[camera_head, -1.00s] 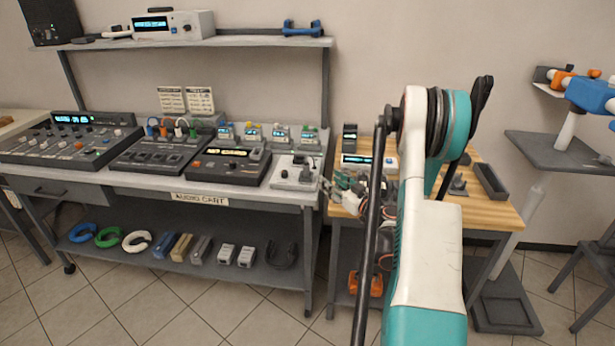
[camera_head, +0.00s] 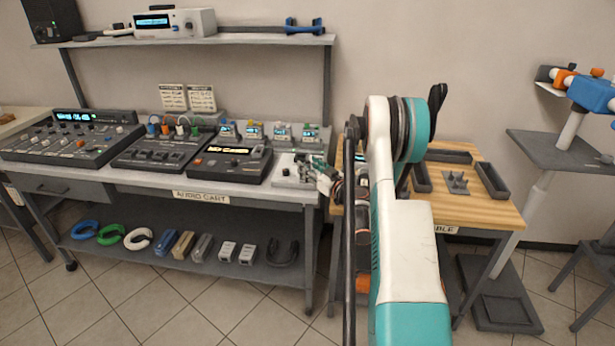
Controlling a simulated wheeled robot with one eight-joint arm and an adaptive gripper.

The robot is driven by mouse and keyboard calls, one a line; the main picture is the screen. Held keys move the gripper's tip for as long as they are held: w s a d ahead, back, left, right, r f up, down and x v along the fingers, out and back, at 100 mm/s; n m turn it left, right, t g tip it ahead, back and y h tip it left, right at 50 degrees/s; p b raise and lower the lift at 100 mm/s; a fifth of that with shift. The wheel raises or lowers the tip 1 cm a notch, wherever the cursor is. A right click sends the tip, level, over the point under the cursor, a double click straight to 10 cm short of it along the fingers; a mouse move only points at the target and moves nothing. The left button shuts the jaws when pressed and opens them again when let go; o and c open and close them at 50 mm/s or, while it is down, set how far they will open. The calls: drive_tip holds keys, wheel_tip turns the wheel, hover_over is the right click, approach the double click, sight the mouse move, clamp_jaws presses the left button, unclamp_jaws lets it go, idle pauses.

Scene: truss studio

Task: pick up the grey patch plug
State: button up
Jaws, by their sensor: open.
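A small pale panel (camera_head: 281,179) lies at the right end of the audio cart's top (camera_head: 245,189). Small grey upright pieces (camera_head: 286,172) stand on it; one may be the grey patch plug, but they are too small to tell. My gripper (camera_head: 309,166) is at the panel's right side, over the cart's right edge, and is open. It covers part of the panel. I cannot tell whether it touches anything there. My arm rises in front of the side table.
Black consoles (camera_head: 229,165) and a row of small coloured units (camera_head: 254,131) stand left of and behind the panel. A shelf (camera_head: 230,42) hangs above. The wooden side table (camera_head: 490,212) holds grey trays (camera_head: 491,180). Floor shows in front.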

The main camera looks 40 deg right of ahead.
drive_tip(key=shift+w+d, duration=0.15)
drive_tip(key=shift+w, duration=0.8)
clamp_jaws()
drive_tip(key=shift+r, duration=0.1)
